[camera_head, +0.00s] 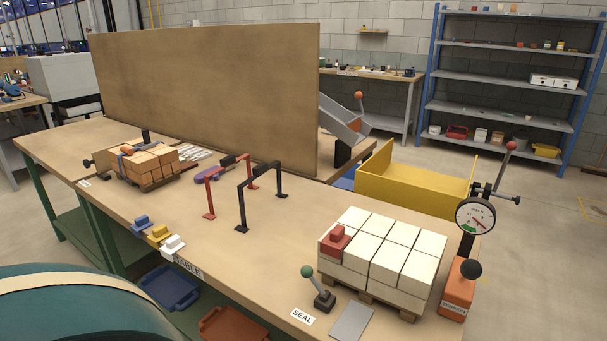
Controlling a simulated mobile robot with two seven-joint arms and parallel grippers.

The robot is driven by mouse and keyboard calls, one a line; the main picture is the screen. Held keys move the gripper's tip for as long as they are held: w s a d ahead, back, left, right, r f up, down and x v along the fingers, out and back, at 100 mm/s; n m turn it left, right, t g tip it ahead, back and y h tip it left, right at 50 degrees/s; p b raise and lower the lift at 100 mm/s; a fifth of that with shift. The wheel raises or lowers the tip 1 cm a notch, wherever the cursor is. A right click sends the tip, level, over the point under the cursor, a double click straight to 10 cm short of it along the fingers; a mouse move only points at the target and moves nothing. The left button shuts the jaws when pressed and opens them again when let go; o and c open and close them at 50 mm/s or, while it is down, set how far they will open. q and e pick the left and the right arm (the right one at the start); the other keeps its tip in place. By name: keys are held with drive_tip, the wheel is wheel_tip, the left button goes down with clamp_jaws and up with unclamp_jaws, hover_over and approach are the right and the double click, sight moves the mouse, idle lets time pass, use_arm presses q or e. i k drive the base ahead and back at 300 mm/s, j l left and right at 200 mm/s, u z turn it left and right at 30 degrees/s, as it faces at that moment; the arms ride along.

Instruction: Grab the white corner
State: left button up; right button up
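The white corner (172,243) is a small stepped piece at the table's front edge, just above a "TABLE" label. A yellow corner (158,234) and a blue corner (141,224) of similar shape lie beside it along the edge, up and to the left. A red corner (337,239) sits on the near left top corner of a stack of white bricks (385,253) on a pallet. Neither of my grippers is in view, and nothing touches the white corner.
Behind the corners stand a red frame (210,196) and a black frame (241,209). A pallet of orange bricks (150,166) stands at the left. A green-knobbed lever (313,286) and an orange tensioner (458,288) stand at the right. The board between is bare.

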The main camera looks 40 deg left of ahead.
sight(173, 244)
drive_tip(key=u, duration=2.15)
drive_tip(key=z, duration=1.05)
drive_tip(key=i+j+z, duration=0.1)
drive_tip(key=j+z, duration=1.05)
drive_tip(key=j, duration=0.35)
drive_tip(key=k+j+z, duration=0.15)
drive_tip(key=j, duration=0.35)
